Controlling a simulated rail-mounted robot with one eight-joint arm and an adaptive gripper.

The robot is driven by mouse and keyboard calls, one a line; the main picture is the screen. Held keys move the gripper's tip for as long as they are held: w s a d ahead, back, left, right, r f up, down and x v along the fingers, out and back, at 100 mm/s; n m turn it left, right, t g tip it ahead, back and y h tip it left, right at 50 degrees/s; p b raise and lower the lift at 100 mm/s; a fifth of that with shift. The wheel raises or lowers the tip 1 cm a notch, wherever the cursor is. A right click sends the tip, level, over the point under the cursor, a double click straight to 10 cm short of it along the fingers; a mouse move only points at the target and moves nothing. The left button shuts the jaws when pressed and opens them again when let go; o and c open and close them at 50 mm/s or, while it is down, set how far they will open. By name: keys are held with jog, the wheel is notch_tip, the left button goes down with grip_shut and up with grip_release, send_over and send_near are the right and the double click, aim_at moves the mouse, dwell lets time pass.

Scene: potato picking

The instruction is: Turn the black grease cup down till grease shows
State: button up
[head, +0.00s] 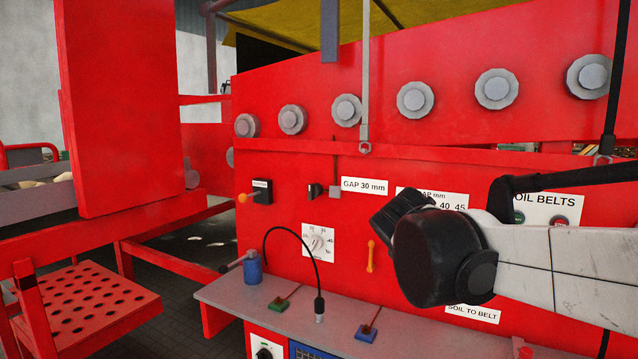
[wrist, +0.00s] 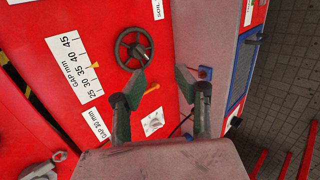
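I cannot pick out a black grease cup for certain in either view, and no grease shows. A small black fitting (head: 316,190) sits on the red panel left of the "GAP 30 mm" label, too small to tell what it is. My gripper (wrist: 161,78) is open and empty in the wrist view, its two dark green fingers spread apart over the panel and shelf. A black handwheel (wrist: 133,47) is beyond the left finger.
A grey shelf (head: 225,292) runs below the panel, holding a blue canister (head: 252,268), a green-based lever (head: 279,304) and a blue-based lever (head: 367,331). A white dial (head: 318,241) and an orange lever (head: 370,257) are on the panel. A perforated red step (head: 95,305) stands left.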

jog(key=w+a+r+n+t+h+p, duration=0.15)
jog(key=w+a+r+n, duration=0.35)
jog(key=w, duration=0.5)
jog(key=n+t+h+p, duration=0.1)
jog(key=n+t+p, duration=0.35)
jog(key=n, duration=0.85)
send_near(310, 185)
jog(key=shift+t, duration=0.9)
jog(key=x, duration=0.3)
jog(key=f+x, duration=0.1)
jog(key=x, duration=0.3)
jog(key=p+x, duration=0.1)
jog(key=x, duration=0.3)
jog(key=shift+d+f, duration=0.1)
jog(key=shift+f, duration=0.15)
jog(key=shift+s, duration=0.1)
jog(key=shift+c, duration=0.4)
grip_shut()
